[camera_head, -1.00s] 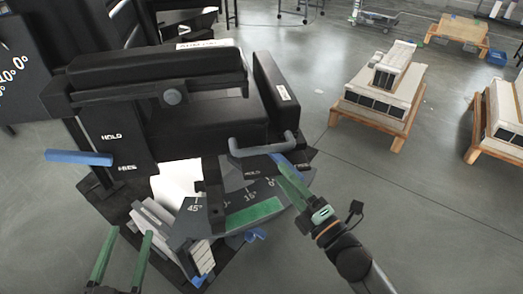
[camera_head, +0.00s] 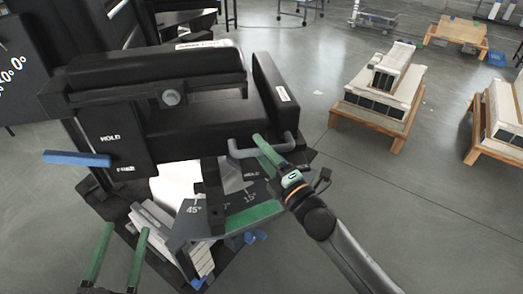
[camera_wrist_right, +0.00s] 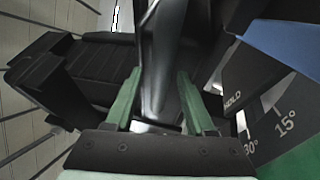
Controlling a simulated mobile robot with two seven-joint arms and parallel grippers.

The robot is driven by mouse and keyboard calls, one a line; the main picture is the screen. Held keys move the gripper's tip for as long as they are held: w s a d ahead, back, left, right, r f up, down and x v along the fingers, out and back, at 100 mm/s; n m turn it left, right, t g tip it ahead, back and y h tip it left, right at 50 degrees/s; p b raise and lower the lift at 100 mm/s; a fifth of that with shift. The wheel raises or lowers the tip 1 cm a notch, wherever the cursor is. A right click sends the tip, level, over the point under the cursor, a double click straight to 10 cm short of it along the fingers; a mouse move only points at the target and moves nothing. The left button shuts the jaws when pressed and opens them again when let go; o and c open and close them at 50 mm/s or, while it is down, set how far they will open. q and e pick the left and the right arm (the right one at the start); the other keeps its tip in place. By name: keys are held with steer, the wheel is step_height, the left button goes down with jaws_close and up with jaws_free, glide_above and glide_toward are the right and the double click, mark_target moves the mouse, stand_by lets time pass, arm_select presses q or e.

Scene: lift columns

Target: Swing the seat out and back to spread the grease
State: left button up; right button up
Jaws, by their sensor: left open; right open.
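The black seat (camera_head: 190,128) stands at the left centre in the head view, with a grey bent handle (camera_head: 262,150) at its front right. My right gripper (camera_head: 264,147) is at this handle. In the right wrist view its green fingers (camera_wrist_right: 160,100) are apart, with a grey bar (camera_wrist_right: 160,55) between them; I cannot tell whether they touch it. A dark angle plate (camera_head: 180,222) marked 45° and 15° lies below the seat and carries a green strip (camera_head: 254,216). My left gripper (camera_head: 119,255) is open and empty at the lower left.
A blue lever (camera_head: 77,159) sticks out left of a panel marked HOLD (camera_head: 108,148). Another blue part (camera_wrist_right: 285,45) shows in the right wrist view. Loaded pallets (camera_head: 370,117) stand to the right. The floor between (camera_head: 365,200) is clear.

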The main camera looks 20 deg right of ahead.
jaws_close()
stand_by(1.3)
